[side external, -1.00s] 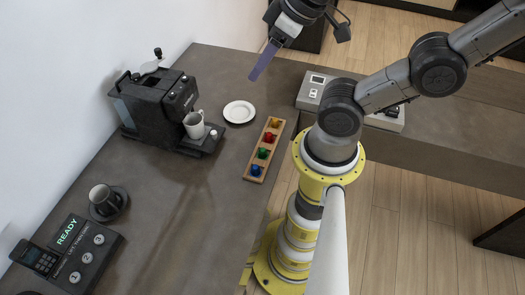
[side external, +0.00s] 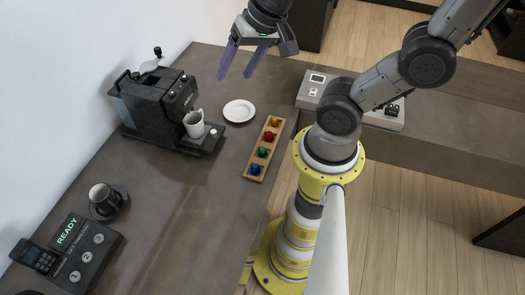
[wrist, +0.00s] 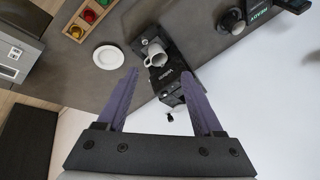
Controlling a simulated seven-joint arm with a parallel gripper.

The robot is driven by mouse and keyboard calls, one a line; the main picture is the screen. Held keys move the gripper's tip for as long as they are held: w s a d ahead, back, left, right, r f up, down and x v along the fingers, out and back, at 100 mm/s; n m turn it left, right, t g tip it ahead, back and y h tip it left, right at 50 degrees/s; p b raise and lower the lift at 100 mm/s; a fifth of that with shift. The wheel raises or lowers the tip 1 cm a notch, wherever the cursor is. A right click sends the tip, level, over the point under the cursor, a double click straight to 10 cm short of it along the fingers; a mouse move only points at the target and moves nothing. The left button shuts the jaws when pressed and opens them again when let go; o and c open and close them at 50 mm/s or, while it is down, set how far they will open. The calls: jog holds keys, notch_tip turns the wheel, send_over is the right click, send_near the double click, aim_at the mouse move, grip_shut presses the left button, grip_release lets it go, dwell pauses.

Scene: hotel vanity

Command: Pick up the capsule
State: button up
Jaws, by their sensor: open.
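Several coloured capsules sit in a row in a wooden tray (side external: 247,178) on the counter. In the side view they are a yellow capsule (side external: 275,122), a red capsule (side external: 269,137), a green capsule (side external: 263,152) and a blue capsule (side external: 256,169). In the wrist view the yellow capsule (wrist: 76,32), the red capsule (wrist: 89,16) and part of the green one show at the upper left. My gripper (side external: 236,75) is open and empty, with purple fingers apart, above the counter's far end, beyond the plate and tray. It also shows in the wrist view (wrist: 165,103).
A white plate (side external: 239,111) lies between the tray and a black coffee machine (side external: 150,105) holding a white cup (side external: 194,124). The middle counter is clear.

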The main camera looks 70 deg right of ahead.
jog(key=d+f+m+g, duration=0.35)
jog(key=f+m, duration=0.25)
jog(key=f, duration=0.3)
jog(key=m+g+y, duration=0.1)
jog(key=m+g, duration=0.1)
jog(key=m, duration=0.1)
send_over(263, 148)
jog(key=shift+t, duration=0.25)
jog(key=f, duration=1.5)
jog(key=shift+w+d+f, duration=0.2)
jog(key=shift+w+d, duration=0.1)
jog(key=shift+w, duration=0.05)
jog(key=shift+s+a+f, duration=0.1)
jog(key=shift+s+f, duration=0.05)
jog(key=shift+f, duration=0.8)
jog(key=shift+s+a+f, duration=0.1)
jog(key=shift+s+f, duration=0.05)
jog(key=shift+f, duration=0.75)
jog(key=shift+a+f, duration=0.1)
jog(key=shift+f, duration=0.7)
grip_shut()
